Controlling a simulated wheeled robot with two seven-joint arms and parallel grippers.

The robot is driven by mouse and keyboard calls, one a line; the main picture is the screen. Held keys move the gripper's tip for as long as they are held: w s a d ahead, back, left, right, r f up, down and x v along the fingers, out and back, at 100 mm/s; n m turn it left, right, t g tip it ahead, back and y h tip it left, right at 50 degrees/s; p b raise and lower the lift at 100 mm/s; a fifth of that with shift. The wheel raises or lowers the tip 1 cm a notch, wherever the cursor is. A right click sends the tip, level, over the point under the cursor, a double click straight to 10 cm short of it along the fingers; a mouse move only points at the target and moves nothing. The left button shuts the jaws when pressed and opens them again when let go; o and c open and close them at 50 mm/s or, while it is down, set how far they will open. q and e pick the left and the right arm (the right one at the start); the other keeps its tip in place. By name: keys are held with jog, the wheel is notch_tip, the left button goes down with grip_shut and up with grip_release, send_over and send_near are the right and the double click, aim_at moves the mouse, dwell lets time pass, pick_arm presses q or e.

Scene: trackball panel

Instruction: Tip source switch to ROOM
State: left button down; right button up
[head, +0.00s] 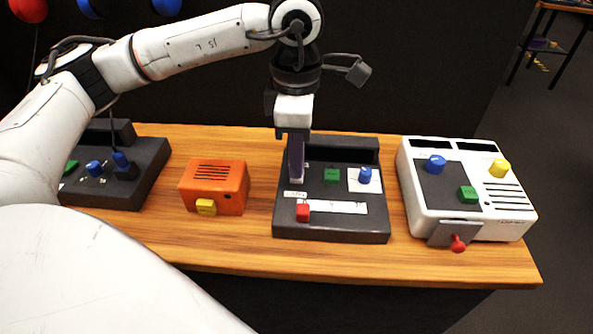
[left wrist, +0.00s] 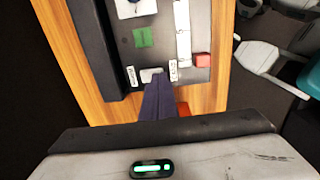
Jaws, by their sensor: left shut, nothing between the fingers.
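The dark middle panel (head: 335,226) lies on the wooden table. In the left wrist view, a small pale rocker-like switch (left wrist: 151,75) sits near the panel's edge between two small white labels (left wrist: 132,76) (left wrist: 173,70); their print is too small to read. My left gripper (head: 297,178) points down over the left part of this panel, with its dark fingers (left wrist: 160,80) shut and empty. The fingertips are right beside the switch; I cannot tell whether they touch it. My right gripper is not in view.
The middle panel also bears a red button (head: 303,212), a green button (head: 331,176) and a blue knob (head: 365,175). An orange box (head: 214,185) stands left of it, a white panel (head: 470,222) right, another dark panel (head: 150,165) far left. Bare table lies along the front.

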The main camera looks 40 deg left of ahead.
pick_arm(q)
jog(key=shift+f+b, duration=0.5)
jog(key=shift+f, duration=0.2)
jog(key=shift+r, duration=0.1)
notch_tip(320, 180, up, 7)
jog(key=p, duration=0.4)
jog(key=shift+p, duration=0.35)
dwell(0.6)
